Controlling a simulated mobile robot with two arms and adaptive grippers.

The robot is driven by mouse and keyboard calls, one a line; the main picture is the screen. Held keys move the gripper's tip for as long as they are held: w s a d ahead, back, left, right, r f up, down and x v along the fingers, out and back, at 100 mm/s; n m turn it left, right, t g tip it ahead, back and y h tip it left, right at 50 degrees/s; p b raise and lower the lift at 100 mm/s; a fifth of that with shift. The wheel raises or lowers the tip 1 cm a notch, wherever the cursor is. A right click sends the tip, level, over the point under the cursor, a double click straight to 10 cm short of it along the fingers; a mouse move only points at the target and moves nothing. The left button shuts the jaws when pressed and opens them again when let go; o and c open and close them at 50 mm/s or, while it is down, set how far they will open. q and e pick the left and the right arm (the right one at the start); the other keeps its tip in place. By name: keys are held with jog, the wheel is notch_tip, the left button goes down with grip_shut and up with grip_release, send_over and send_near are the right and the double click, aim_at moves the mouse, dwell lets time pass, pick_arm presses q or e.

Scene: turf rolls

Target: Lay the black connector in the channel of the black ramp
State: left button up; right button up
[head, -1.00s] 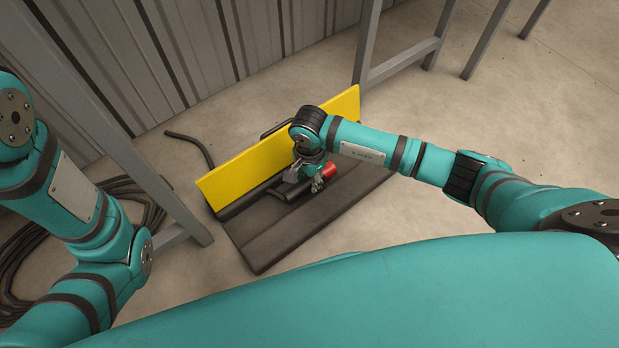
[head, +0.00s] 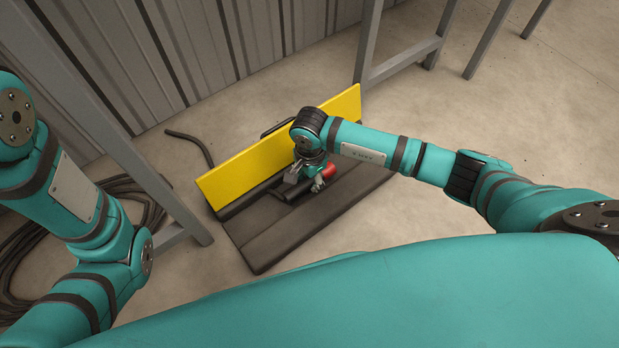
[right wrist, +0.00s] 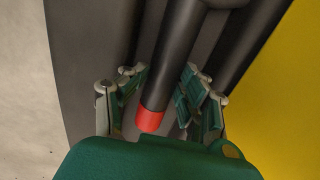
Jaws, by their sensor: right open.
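The black ramp (head: 262,240) lies on the floor, with a yellow panel (head: 238,169) standing upright along its far side. The black connector (right wrist: 176,62) is a dark cylinder with a red end (right wrist: 149,121). It lies over the ramp, roughly along its length; I cannot tell whether it sits in a channel. Its red end (head: 329,169) also shows in the head view. My right gripper (head: 306,182) is low over the ramp. In the right wrist view its fingers (right wrist: 161,85) are open, one each side of the connector. My left gripper is out of view.
A black cable (head: 190,142) runs on the floor left of the yellow panel. A cable coil (head: 40,235) lies further left. Grey metal posts (head: 150,170) and a corrugated wall (head: 200,50) stand behind.

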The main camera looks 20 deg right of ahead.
notch_tip(320, 180, up, 13)
jog(key=p, duration=0.7)
jog(key=shift+p, duration=0.35)
